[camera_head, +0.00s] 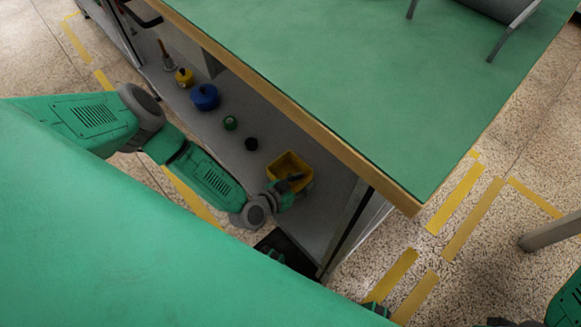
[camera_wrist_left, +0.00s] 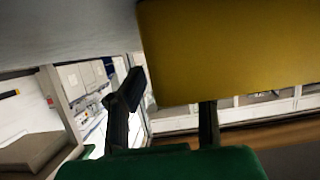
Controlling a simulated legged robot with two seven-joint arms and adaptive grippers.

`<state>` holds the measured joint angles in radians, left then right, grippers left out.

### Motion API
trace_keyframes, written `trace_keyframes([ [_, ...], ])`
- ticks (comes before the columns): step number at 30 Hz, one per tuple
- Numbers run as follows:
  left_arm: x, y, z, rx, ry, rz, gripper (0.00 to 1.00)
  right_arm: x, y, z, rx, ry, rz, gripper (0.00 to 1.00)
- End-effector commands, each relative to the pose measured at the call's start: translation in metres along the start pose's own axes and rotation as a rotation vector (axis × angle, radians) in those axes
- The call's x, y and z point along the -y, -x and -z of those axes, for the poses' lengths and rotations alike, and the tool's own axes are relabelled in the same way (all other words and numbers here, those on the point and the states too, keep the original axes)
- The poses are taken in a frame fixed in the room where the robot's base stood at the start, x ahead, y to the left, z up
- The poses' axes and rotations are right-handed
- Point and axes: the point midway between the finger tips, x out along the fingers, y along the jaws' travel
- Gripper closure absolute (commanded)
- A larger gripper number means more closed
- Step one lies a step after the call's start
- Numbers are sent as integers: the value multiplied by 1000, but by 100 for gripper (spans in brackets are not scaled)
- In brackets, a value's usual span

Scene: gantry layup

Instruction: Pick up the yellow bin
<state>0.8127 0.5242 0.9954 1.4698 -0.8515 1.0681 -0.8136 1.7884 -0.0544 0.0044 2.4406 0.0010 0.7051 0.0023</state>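The yellow bin (camera_head: 283,163) sits on the grey lower shelf under the green-topped table, near the shelf's right end. My left gripper (camera_head: 294,181) is at the bin's near right side, with a dark finger overlapping the bin in the head view. In the left wrist view the bin (camera_wrist_left: 235,50) fills the upper right. The fingers of my left gripper (camera_wrist_left: 166,100) stand apart there. One finger shows left of the bin's edge; the other's tip is hidden by the bin. I cannot tell whether they touch it.
On the lower shelf (camera_head: 240,112) stand a black item (camera_head: 251,144), a green item (camera_head: 231,123), a blue container (camera_head: 205,97) and a small yellow container (camera_head: 184,78). The green tabletop (camera_head: 370,80) overhangs the shelf. A table leg is right of the bin.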

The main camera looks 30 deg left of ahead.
Motion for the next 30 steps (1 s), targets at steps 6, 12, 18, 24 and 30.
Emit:
trace_keyframes([
  [6, 0, -1, 1, 0, 0, 0, 73, 0, 0, 0, -1, 0, 0, 60],
  [12, 0, -1, 1, 0, -1, 1, 100, 0, 0, 0, -1, 0, 0, 60],
  [18, 0, -1, 1, -1, -1, 1, 100, 0, 0, 0, -1, 0, 0, 60],
  [24, 0, 4, 16, -3, -1, 0, 100, 0, 10, 1, 0, 0, 0, 60],
  [30, 1, 20, 56, -4, -2, 0, 100, 0, 36, 2, -1, 0, 0, 60],
])
